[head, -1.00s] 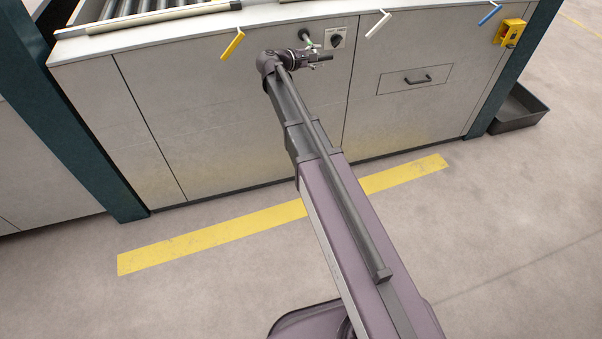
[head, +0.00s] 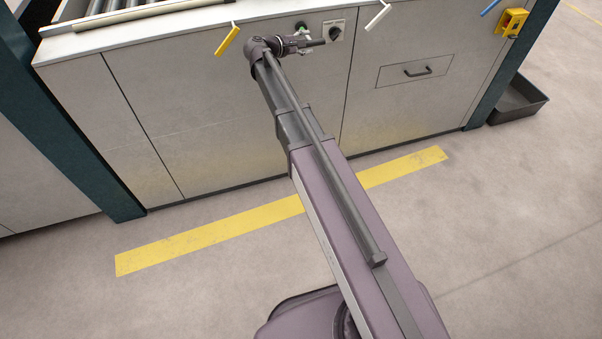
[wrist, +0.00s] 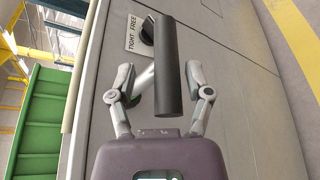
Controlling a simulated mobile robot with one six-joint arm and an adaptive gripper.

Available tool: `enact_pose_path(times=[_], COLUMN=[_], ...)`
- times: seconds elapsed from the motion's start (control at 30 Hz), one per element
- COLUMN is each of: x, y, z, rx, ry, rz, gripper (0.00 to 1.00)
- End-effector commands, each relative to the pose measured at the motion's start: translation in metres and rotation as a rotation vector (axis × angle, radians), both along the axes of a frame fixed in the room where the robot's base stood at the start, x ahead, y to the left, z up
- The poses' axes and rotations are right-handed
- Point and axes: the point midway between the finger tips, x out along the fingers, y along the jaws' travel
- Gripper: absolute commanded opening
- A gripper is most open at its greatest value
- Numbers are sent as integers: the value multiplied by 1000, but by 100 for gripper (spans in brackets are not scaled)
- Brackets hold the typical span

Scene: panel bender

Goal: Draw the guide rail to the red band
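My gripper (head: 304,43) is at the front of the grey cabinet, beside the switch plate (head: 333,31). In the wrist view my gripper (wrist: 160,74) is open, one finger on each side of a dark cylindrical grip (wrist: 167,65). Gaps show between the fingertips and the grip; the wrist view does not settle its depth. A pale stem shows behind the grip. The plate, marked TIGHT and FREE (wrist: 133,33), carries a dark knob (wrist: 147,32). A long cream bar (head: 140,16) lies at the top left, possibly the guide rail. I see no red band.
Yellow (head: 227,41), white (head: 378,16) and blue (head: 490,7) levers stick out from the top edge. A drawer handle (head: 418,72) and a yellow bracket (head: 511,22) are further right. A dark bin (head: 517,103) stands on the floor.

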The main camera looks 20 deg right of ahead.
Motion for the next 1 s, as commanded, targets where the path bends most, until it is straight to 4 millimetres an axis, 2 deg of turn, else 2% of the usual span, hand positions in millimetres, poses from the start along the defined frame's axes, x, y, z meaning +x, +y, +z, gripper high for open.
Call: enact_pose_path(times=[0.27,0.9,1.0], x=[-10,-40,-47], y=[26,106,112], z=[7,26,28], rx=[0,0,12], ry=[0,-1,-1], rz=[2,4,-3], gripper=[65,65,65])
